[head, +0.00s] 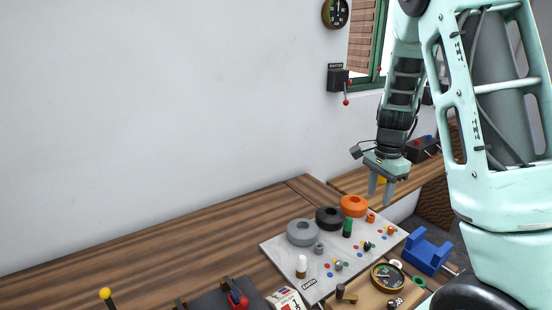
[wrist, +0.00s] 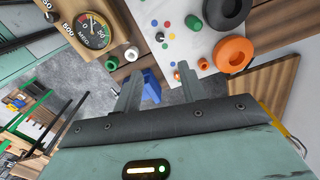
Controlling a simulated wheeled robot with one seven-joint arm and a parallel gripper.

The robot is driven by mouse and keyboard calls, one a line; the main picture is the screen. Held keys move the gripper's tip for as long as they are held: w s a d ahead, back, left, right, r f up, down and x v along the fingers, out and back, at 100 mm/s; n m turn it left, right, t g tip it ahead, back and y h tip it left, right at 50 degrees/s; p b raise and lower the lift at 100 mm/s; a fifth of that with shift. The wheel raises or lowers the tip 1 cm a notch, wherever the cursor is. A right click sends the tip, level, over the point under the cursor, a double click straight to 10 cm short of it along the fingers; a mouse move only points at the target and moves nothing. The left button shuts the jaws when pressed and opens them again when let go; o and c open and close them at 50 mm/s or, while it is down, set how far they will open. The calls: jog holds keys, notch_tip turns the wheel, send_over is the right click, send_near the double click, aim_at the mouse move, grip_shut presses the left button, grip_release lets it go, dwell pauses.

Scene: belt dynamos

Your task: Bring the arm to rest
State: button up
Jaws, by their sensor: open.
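My gripper (head: 382,187) is open and empty. It hangs from my mint-green arm above the right part of the wooden bench (head: 180,225), near the orange ring (head: 354,205). In the wrist view the two fingers of my gripper (wrist: 156,84) are spread apart with nothing between them. Beyond them lie the blue holder (wrist: 151,87) and the floor. The arm is raised and bent at the right of the head view.
A pale board (head: 318,288) on the bench carries a grey ring (head: 302,232), a black ring (head: 329,218) and small coloured parts. A blue cradle (head: 427,251) and a dial gauge (head: 387,276) lie at right. A lever box (head: 338,79) is on the wall. The bench's left is mostly clear.

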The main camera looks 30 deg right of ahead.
jog(key=a+r+n+y, duration=0.15)
jog(key=a+n, duration=0.95)
jog(key=a, duration=1.2)
jog(key=s+a+r+n+b, duration=0.1)
jog(key=s+a+n, duration=1.5)
jog(key=s+a, duration=0.1)
jog(key=shift+r+h, duration=0.35)
jog(key=shift+h, duration=0.1)
jog(key=shift+a, duration=0.1)
